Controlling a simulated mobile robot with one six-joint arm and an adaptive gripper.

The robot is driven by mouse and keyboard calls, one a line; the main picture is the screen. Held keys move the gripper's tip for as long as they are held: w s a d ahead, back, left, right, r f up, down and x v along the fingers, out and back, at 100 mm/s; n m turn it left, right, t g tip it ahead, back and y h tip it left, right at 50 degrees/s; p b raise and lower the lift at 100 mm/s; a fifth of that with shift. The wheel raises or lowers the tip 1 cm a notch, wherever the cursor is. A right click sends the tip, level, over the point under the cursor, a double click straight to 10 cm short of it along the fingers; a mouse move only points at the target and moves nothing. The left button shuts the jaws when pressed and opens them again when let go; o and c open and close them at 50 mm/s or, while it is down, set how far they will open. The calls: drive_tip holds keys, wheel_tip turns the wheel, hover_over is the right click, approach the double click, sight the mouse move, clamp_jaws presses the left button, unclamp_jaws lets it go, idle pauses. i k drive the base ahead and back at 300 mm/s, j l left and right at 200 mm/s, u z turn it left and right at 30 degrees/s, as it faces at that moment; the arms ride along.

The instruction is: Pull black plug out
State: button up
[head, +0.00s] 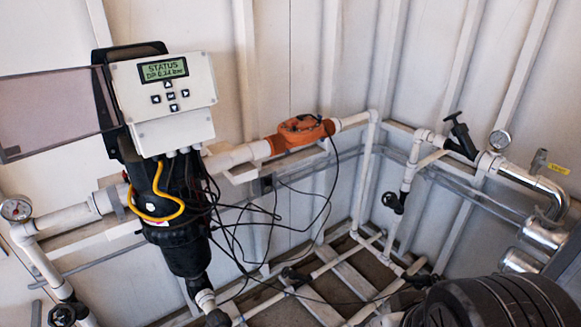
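A small dark box (267,184) sits on the pipe rail below the orange meter, with thin black cables close by. It may be the black plug with its socket, but it is too small to tell. Several loose black cables (240,235) hang from the underside of the control box (165,100) and loop to the right. My gripper is not in view.
The control box display reads "STATUS". Below it is a black filter housing (187,250) with a yellow cable (158,207). An orange meter (300,131) sits on the white pipe. Pipes and valves fill the right corner. A large dark ribbed shape fills the lower right.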

sight(268, 182)
drive_tip(key=i+l, duration=0.4)
drive_tip(key=i+l+z, duration=0.15)
drive_tip(key=i+l, duration=0.25)
drive_tip(key=i, duration=0.15)
drive_tip(key=i+j, duration=0.4)
drive_tip(key=j, duration=0.1)
